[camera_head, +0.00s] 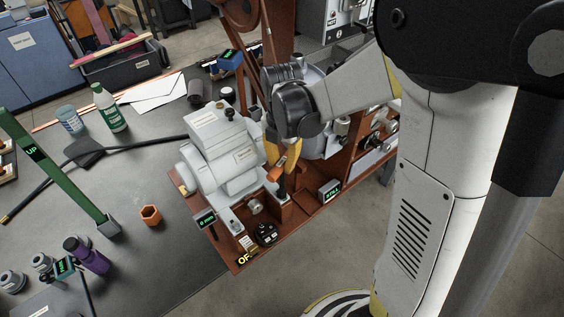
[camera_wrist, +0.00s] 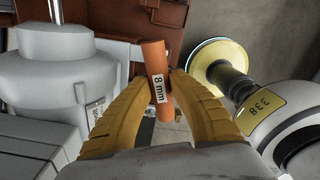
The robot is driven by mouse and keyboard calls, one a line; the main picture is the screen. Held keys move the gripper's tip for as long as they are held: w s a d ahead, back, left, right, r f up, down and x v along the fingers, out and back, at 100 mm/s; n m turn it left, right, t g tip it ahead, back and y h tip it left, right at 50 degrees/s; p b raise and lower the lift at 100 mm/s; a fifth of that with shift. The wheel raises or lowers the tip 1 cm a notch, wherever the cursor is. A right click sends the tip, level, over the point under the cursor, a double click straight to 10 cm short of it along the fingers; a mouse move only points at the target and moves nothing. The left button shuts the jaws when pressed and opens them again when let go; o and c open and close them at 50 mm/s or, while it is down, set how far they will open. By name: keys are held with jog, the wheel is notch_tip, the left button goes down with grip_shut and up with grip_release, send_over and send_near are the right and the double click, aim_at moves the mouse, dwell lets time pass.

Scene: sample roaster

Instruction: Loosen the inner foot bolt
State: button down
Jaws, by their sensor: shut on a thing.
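My gripper (camera_head: 279,160) is shut on an orange tool handle (camera_head: 275,174) beside the grey motor (camera_head: 222,155). In the wrist view, the orange handle (camera_wrist: 157,75) is marked "8 mm" and sits between the yellow fingers (camera_wrist: 160,105). A dark shaft shows below the handle in the head view, near the motor's right foot on the red-brown base (camera_head: 302,212). The inner foot bolt cannot be made out, and whether the tool sits on it cannot be told. The motor also fills the left of the wrist view (camera_wrist: 62,75).
A "0 mm" display (camera_head: 205,219), a "376.1" display (camera_head: 330,191) and a black knob (camera_head: 265,234) by an "OFF" label stand on the base. An orange hex piece (camera_head: 150,214), green "UP" bar (camera_head: 58,172) and purple bottle (camera_head: 86,254) are on the grey bench at left.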

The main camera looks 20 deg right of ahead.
jog(key=shift+n, duration=0.6)
jog(key=shift+m, duration=0.7)
jog(key=shift+r+p, duration=1.2)
jog(key=shift+r, duration=0.45)
notch_tip(320, 180, up, 5)
jog(key=p, duration=0.4)
jog(key=shift+r, duration=0.1)
